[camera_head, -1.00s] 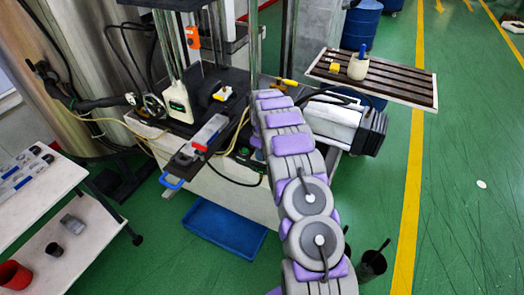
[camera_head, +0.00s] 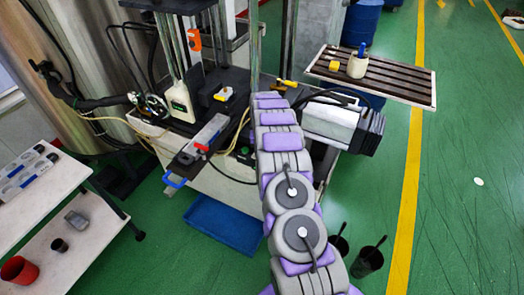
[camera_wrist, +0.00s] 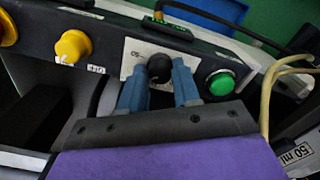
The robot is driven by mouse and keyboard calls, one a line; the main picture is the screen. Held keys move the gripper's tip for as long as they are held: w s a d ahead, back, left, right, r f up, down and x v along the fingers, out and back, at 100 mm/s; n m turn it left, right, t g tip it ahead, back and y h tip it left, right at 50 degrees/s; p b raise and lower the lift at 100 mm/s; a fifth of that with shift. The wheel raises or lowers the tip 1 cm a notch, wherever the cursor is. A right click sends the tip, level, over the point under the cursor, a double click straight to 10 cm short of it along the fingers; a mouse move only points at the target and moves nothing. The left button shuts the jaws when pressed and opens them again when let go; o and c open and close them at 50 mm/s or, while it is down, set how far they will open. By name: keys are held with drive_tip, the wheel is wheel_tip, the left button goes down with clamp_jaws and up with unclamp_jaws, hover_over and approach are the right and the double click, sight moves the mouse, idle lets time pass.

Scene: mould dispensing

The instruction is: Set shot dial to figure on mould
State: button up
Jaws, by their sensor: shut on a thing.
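A black dial (camera_wrist: 159,66) sits on a white plate (camera_wrist: 132,52) on the dark control panel in the wrist view. My gripper (camera_wrist: 159,74) has its blue fingers on either side of the dial and is shut on it. The dial's pointer and most of its scale marks are hidden or too small to read. A label reading "50 ml" (camera_wrist: 296,154) shows at the lower right of the wrist view. In the head view a grey mould-like block (camera_head: 208,134) lies on a dark slide with a blue handle; my arm hides the gripper there.
A green button (camera_wrist: 221,83) is just right of the dial, and a yellow knob (camera_wrist: 73,46) is to its left. A pale cable (camera_wrist: 270,90) runs close on the right. A blue tray (camera_head: 222,225) lies on the floor below the machine.

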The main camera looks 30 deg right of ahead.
drive_tip(key=m, duration=0.1)
drive_tip(key=m+p, duration=0.1)
drive_tip(key=m, duration=0.2)
drive_tip(key=shift+w+r+m+p, duration=0.2)
drive_tip(key=shift+r+m+p, duration=0.05)
drive_tip(key=shift+m+p, duration=0.15)
drive_tip(key=m+p, duration=0.1)
drive_tip(key=m, duration=0.3)
drive_tip(key=shift+f+m+p, duration=0.1)
drive_tip(key=shift+m+p, duration=0.2)
drive_tip(key=shift+p, duration=0.1)
drive_tip(key=o, duration=1)
drive_tip(key=shift+s+f, duration=0.1)
drive_tip(key=shift+f, duration=0.05)
drive_tip(key=shift+o, duration=0.2)
wheel_tip(320, 180, up, 17)
